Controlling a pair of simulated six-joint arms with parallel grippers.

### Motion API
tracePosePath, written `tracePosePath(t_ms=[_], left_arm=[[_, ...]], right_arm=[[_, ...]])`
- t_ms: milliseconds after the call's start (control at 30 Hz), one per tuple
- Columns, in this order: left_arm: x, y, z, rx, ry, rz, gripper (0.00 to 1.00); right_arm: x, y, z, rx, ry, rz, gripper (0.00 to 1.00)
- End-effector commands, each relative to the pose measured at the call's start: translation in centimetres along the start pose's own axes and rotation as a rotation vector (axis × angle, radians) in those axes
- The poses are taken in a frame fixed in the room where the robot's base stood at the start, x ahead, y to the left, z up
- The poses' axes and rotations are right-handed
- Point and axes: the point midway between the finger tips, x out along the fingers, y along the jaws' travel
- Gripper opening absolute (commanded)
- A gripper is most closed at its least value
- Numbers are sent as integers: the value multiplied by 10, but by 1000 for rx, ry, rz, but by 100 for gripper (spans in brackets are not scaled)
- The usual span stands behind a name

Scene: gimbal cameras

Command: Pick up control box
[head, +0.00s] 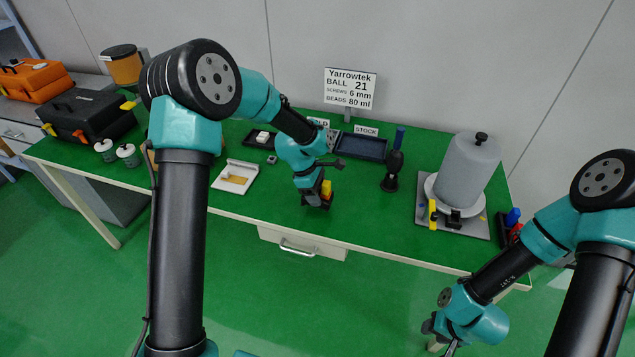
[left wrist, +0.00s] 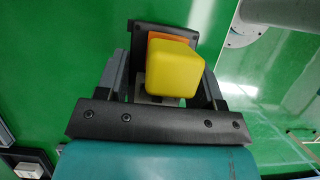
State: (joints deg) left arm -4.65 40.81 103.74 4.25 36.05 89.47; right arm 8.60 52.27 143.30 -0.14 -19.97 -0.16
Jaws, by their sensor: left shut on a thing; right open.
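The control box (head: 326,188) looks like a small dark block with a yellow cap and an orange part. It is in my left gripper (head: 316,198), near the front middle of the green table. In the left wrist view, the yellow cap (left wrist: 174,68) sits between my two fingers, above a dark square plate (left wrist: 152,32). My left gripper is shut on it. I cannot tell whether it touches the table. My right gripper (head: 447,345) is open and empty, low at the bottom right, in front of the table edge.
A grey cylinder (head: 467,172) on a base plate stands to the right, with a dark stand (head: 392,172) left of it. A white tray (head: 236,177) lies to the left. Dark trays (head: 362,147) and a sign (head: 349,88) are behind. Bare green table (head: 360,225) lies right of my left gripper.

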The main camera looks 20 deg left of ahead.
Motion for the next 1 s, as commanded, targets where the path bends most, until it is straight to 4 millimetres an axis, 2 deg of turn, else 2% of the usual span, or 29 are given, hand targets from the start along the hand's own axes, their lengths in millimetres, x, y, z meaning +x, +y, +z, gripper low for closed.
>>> tracePosePath(t_ms=[33, 200, 400, 600, 1000], left_arm=[[-1, -12, 4, 1, 0, -1, 34], [1, -48, 17, 1, 0, -1, 34], [2, -74, 26, 2, 0, 0, 34], [3, -83, 28, 0, 0, 1, 34], [3, -83, 28, 0, 0, 1, 34]], right_arm=[[0, 0, 0, 0, 0, 0, 43], [0, 0, 0, 0, 0, 0, 43], [0, 0, 0, 0, 0, 0, 43], [0, 0, 0, 0, 0, 0, 43], [0, 0, 0, 0, 0, 0, 43]])
